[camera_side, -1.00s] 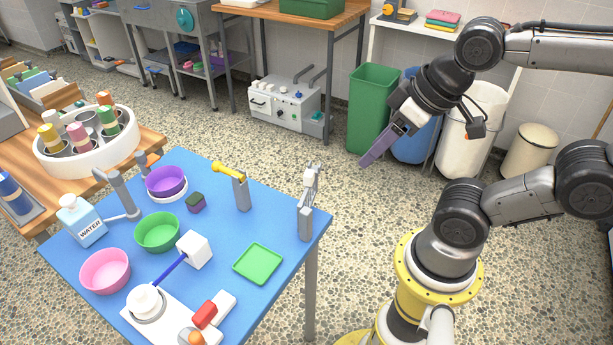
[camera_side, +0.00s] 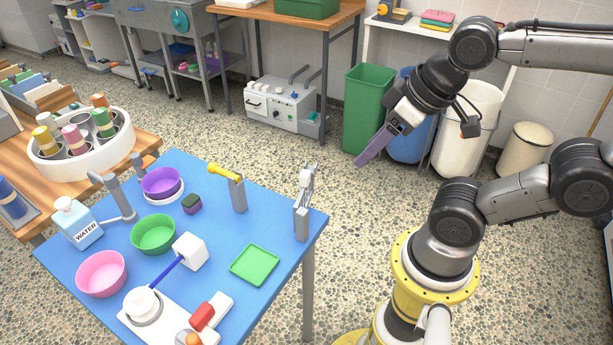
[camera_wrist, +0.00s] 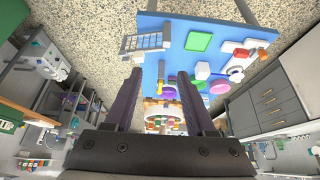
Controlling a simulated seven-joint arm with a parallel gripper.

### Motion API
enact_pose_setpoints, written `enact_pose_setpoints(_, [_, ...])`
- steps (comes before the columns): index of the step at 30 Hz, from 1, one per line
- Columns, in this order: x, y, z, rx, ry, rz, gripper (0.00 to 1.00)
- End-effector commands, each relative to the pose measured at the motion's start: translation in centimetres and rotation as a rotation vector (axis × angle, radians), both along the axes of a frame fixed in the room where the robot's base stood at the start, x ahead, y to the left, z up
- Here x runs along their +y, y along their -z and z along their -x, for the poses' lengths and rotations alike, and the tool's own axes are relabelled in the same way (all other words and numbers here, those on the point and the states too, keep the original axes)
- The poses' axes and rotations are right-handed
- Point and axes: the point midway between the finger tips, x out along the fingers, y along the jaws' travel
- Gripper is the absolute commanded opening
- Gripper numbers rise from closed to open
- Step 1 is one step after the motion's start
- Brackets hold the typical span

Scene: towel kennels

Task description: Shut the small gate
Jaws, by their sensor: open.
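The small gate (camera_side: 304,204) is a grey barred panel by a post at the right corner of the blue table. The side view shows it almost edge-on. In the wrist view its barred panel (camera_wrist: 145,43) reaches out past the table's edge; I cannot tell its exact angle or see a latch. My gripper (camera_side: 364,160) has purple fingers and hangs in the air to the right of the gate, apart from it. In the wrist view my gripper (camera_wrist: 160,75) has its two fingers spread with nothing held between them.
Bins (camera_side: 368,110) stand behind my gripper. The air between gripper and gate looks clear.

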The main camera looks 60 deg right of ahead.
Motion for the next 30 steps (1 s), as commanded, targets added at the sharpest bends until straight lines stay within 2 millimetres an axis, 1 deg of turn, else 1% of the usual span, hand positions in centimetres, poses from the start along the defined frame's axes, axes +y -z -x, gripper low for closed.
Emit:
enact_pose_setpoints(1, [0.0, 0.0, 0.0, 0.0, -0.004, 0.002, 0.45])
enact_pose_setpoints(5, [0.1, -0.1, -0.1, -0.004, -0.077, 0.037, 0.21])
enact_pose_setpoints(6, [0.3, -0.3, -0.2, -0.011, -0.122, 0.052, 0.14])
enact_pose_setpoints(8, [0.7, -0.6, -0.7, -0.021, -0.211, 0.078, 0.04])
enact_pose_setpoints(9, [1.0, -0.6, -1.0, -0.02, -0.275, 0.094, 0.0])
enact_pose_setpoints(11, [1.2, -0.4, -1.8, -0.015, -0.354, 0.116, 0.0])
enact_pose_setpoints(14, [0.6, 0.3, -3.4, 0.004, -0.449, 0.137, 0.0])
enact_pose_setpoints(16, [-0.4, 1.2, -4.7, 0.02, -0.488, 0.141, 0.0])
enact_pose_setpoints(18, [-2.1, 2.4, -5.9, 0.036, -0.496, 0.132, 0.0])
enact_pose_setpoints(21, [-4.5, 4.1, -6.8, 0.057, -0.455, 0.099, 0.0])
enact_pose_setpoints(25, [-7.2, 6.0, -6.8, 0.086, -0.345, 0.041, 0.0])
enact_pose_setpoints(27, [-8.1, 6.7, -6.4, 0.102, -0.3, 0.021, 0.0])
enact_pose_setpoints(30, [-8.8, 7.0, -6.0, 0.111, -0.267, 0.012, 0.0])
